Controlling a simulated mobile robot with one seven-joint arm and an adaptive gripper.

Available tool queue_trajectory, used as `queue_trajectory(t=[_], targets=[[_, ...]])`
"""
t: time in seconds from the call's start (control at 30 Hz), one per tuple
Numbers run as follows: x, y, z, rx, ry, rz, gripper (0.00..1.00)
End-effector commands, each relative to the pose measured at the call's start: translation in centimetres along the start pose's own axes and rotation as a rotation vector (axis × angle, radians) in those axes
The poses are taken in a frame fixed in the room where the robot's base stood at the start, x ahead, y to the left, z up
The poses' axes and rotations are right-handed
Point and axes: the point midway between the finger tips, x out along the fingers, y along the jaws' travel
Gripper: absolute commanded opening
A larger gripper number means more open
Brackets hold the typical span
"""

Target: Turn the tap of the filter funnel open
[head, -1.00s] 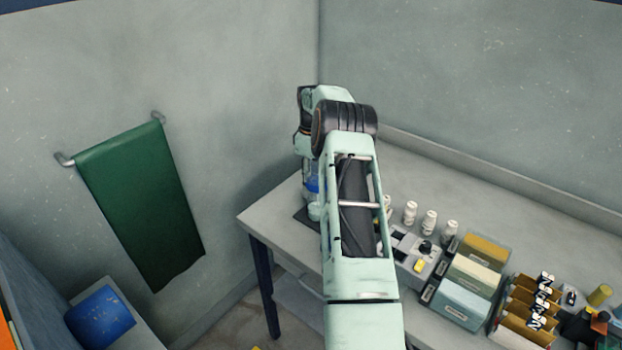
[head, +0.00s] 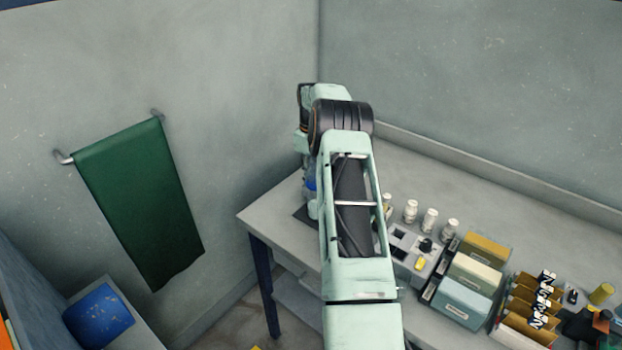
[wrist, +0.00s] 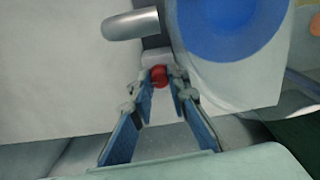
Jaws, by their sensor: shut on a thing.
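The filter funnel (wrist: 265,75) shows in the wrist view at the upper right as a pale, translucent body with a blue round part (wrist: 235,25). Its red tap (wrist: 159,75) sits at the funnel's left side. My gripper (wrist: 160,84) has its fingertips closed on both sides of the red tap. A grey spout-like metal piece (wrist: 130,24) is just above the tap in that view. In the head view the funnel (head: 311,183) is mostly hidden behind my arm, with a little blue showing at the table's left end. The tap and gripper are hidden there.
The grey table (head: 270,215) also holds several white bottles (head: 430,221), a grey device (head: 412,250) and file boxes (head: 468,300) to the right of my arm. A green towel (head: 140,205) hangs on the left wall.

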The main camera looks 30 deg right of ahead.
Motion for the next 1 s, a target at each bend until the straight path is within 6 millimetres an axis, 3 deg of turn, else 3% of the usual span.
queue_trajectory(t=[0.6,1.0], targets=[[-0.04,-0.03,-0.09,0.564,0.001,0.001,0.00],[-0.09,-0.03,-0.08,0.805,0.001,0.001,0.00]])
